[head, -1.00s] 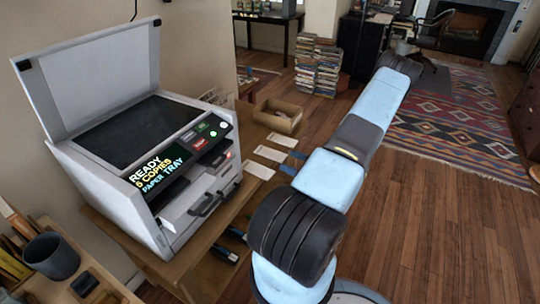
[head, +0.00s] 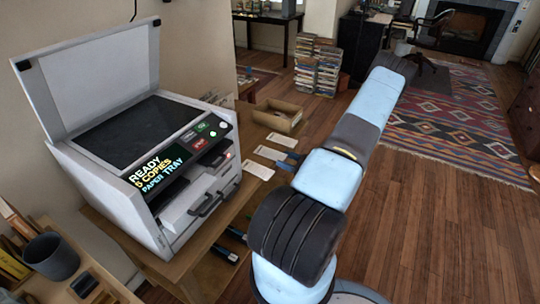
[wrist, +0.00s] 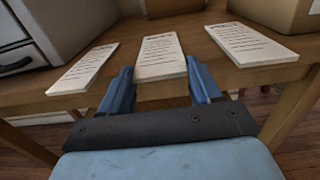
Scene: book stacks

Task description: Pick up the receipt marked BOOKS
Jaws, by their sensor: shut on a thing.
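Three white receipts with printed lines lie in a row at the table edge; their headings are too small to read, so I cannot tell which says BOOKS. The middle receipt (wrist: 162,58) lies between the two blue fingers of my gripper (wrist: 160,88), which is shut on its near end. It also shows in the head view (head: 269,153). The left receipt (wrist: 84,70) is on the printer side, and the right receipt (wrist: 250,45) is on the box side. My gripper shows only partly in the head view (head: 289,160), behind my arm.
A grey printer (head: 85,185) with its lid up stands left of the receipts on the wooden table (wrist: 215,78). An open cardboard box (head: 278,118) stands behind them. A dark mug (head: 52,256) is at lower left. Wooden floor (head: 430,235) lies open at right.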

